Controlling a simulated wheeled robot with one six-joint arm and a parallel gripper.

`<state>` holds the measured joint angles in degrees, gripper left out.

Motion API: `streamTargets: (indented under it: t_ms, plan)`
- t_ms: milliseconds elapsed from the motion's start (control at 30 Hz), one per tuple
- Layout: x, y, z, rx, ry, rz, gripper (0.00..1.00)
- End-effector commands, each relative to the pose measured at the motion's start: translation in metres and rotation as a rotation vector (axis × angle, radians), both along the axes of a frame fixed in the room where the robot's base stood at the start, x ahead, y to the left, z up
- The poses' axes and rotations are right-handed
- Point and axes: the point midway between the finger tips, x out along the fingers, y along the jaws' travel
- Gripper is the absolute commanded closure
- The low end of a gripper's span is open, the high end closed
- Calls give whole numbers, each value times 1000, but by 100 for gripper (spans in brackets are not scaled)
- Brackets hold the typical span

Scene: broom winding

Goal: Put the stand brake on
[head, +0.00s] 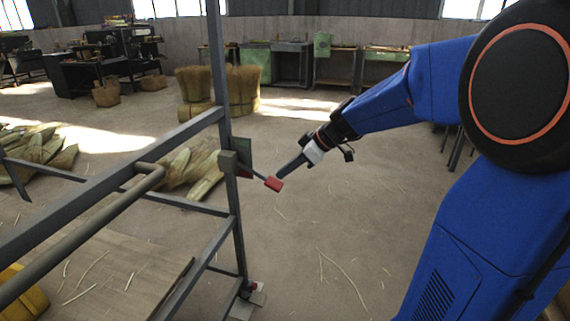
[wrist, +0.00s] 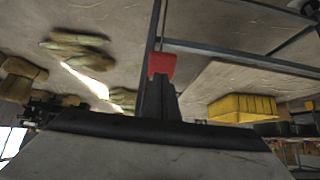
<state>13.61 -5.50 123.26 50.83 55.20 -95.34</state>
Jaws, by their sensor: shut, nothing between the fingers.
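The metal stand (head: 226,140) is on the left in the head view, with a dark plate and a block on its upright. A thin brake lever juts out from there to the right and ends in a red grip (head: 274,184). My gripper (head: 284,176) is shut, with its tip right at the red grip; I cannot tell whether they touch. In the wrist view the red grip (wrist: 161,65) shows just beyond the tips of my gripper (wrist: 163,82). The stand's frame (wrist: 240,60) runs behind it.
A yellow crate (wrist: 242,108) shows in the wrist view beside a board; its edge also shows at the lower left of the head view. Broom bundles (head: 218,88) stand behind, and loose bundles (head: 40,147) lie on the floor. The floor right of the stand is clear.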

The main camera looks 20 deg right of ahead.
Motion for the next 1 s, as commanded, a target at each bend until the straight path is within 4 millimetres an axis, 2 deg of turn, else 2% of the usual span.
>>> streamTargets:
  t_ms: [400,1000]
  plan:
    - [1,2,-28,0,3,1,100]
    - [1,3,-35,-2,8,2,100]
